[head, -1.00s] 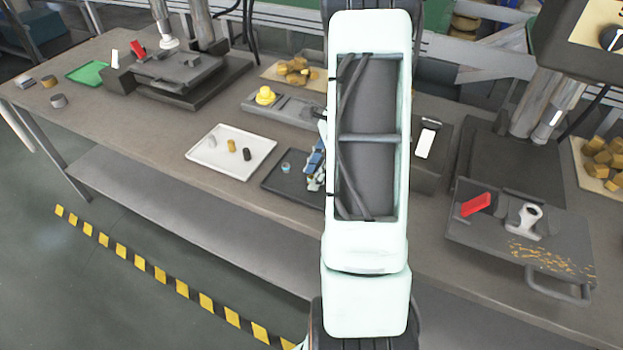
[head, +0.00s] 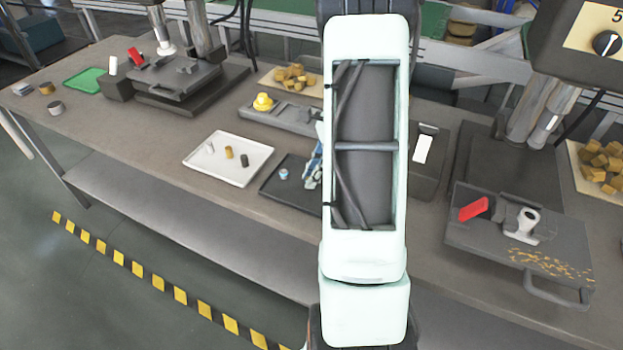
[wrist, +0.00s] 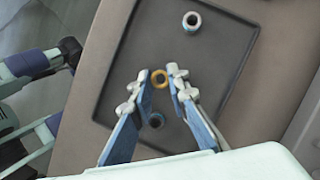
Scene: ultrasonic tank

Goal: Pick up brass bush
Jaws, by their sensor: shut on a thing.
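The brass bush (wrist: 158,79) shows in the wrist view as a small golden ring between the fingertips. My gripper (wrist: 160,77) is shut on it, low over the dark tray (wrist: 121,82). In the head view my arm hides the brass bush and most of the gripper. The dark tray (head: 272,187) shows left of my arm, with one small bluish bush (head: 284,174) on it.
A white tray (head: 205,171) with three small cylinders stands left of the dark tray. A grey fixture with a yellow part (head: 263,102) lies behind. A press plate with a red handle (head: 473,209) is at the right. The bench front between the trays and edge is clear.

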